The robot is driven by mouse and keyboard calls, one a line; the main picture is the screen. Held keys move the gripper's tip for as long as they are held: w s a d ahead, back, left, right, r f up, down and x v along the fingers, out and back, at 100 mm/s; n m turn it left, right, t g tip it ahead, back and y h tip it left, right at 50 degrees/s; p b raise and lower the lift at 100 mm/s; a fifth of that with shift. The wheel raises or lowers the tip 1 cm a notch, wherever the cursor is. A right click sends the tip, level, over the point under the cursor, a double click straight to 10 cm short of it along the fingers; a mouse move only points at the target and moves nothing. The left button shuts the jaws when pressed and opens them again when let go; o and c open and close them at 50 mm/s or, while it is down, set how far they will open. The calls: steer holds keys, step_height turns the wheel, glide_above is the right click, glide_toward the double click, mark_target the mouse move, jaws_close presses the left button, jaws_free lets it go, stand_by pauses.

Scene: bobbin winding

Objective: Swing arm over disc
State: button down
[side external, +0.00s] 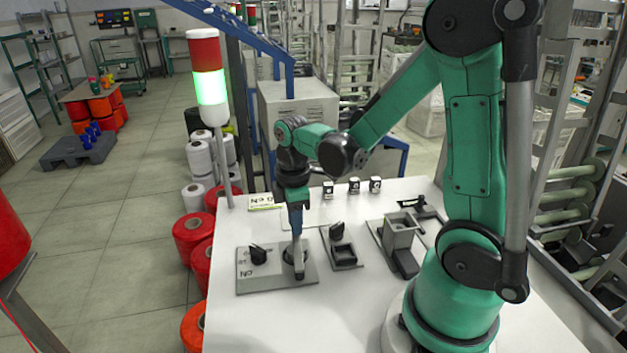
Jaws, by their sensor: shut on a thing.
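A grey plate (248,283) with dark lettering lies flat on the left part of the white table. On it stand a black knob-like part (258,254) at the left and a dark round part (288,255) at the right, probably the disc. My gripper (299,274) points straight down at the round part and is shut, its tip low over the plate. The tip covers much of the round part. What lies between the fingers is too small to make out, and I cannot tell a swing arm apart from the disc.
Right of the plate stand a small dark fixture (342,254) and a grey block fixture (399,236). Several small black-and-white blocks (354,185) line the back. A signal tower (209,85) glows green behind the table's left edge. The front of the white table (300,325) is clear.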

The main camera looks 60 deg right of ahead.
steer(key=shift+w+a, duration=0.15)
steer(key=shift+w, duration=0.1)
steer(key=shift+w+a, duration=0.1)
stand_by(0.4)
steer(key=c, duration=0.8)
jaws_free()
steer(key=shift+c, duration=0.2)
step_height(320, 180, up, 7)
